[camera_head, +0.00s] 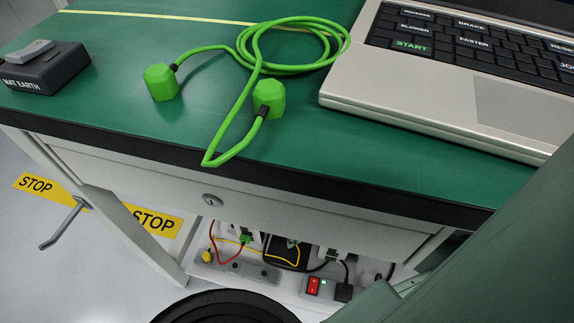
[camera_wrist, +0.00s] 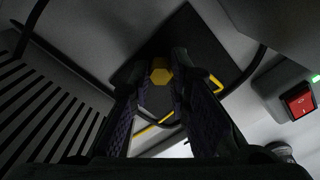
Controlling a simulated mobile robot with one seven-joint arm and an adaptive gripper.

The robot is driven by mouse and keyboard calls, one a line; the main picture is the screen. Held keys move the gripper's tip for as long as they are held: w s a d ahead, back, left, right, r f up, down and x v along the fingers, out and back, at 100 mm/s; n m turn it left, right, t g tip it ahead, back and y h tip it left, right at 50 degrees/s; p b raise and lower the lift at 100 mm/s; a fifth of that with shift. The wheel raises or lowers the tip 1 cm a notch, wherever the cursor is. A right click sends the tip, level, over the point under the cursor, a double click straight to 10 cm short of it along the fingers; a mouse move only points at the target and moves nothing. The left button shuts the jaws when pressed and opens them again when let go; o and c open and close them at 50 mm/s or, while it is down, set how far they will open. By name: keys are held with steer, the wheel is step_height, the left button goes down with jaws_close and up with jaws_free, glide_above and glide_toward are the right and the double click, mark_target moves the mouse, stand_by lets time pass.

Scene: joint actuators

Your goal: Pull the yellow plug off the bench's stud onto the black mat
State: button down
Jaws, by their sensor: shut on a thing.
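In the wrist view the yellow plug (camera_wrist: 160,76) shows as a small yellow hexagonal face between my gripper's (camera_wrist: 161,62) two dark, purple-padded fingers, which are shut on it. Yellow lead shows on both sides of the fingers. A flat black surface (camera_wrist: 205,40) lies behind the plug; I cannot tell whether plug and surface touch. The stud is not clear in this view. In the head view a black patch (camera_head: 283,262) lies under the bench with a yellow lead across it, and a yellow knob (camera_head: 206,256) sits on a grey strip. My gripper is not clear there.
The green bench top (camera_head: 300,170) overhangs the low space. It bears a green cord (camera_head: 285,70) with two green plugs, a laptop (camera_head: 430,105) and a MAT EARTH box (camera_head: 45,68). Below are cables and a red switch (camera_head: 314,285). The wrist view shows a slotted panel (camera_wrist: 45,115) at left.

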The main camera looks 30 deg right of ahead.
stand_by(0.3)
steer(key=c, duration=1.4)
jaws_free()
steer(key=shift+c, duration=0.2)
step_height(320, 180, up, 12)
steer(key=shift+s+f, duration=0.1)
steer(key=shift+s, duration=0.05)
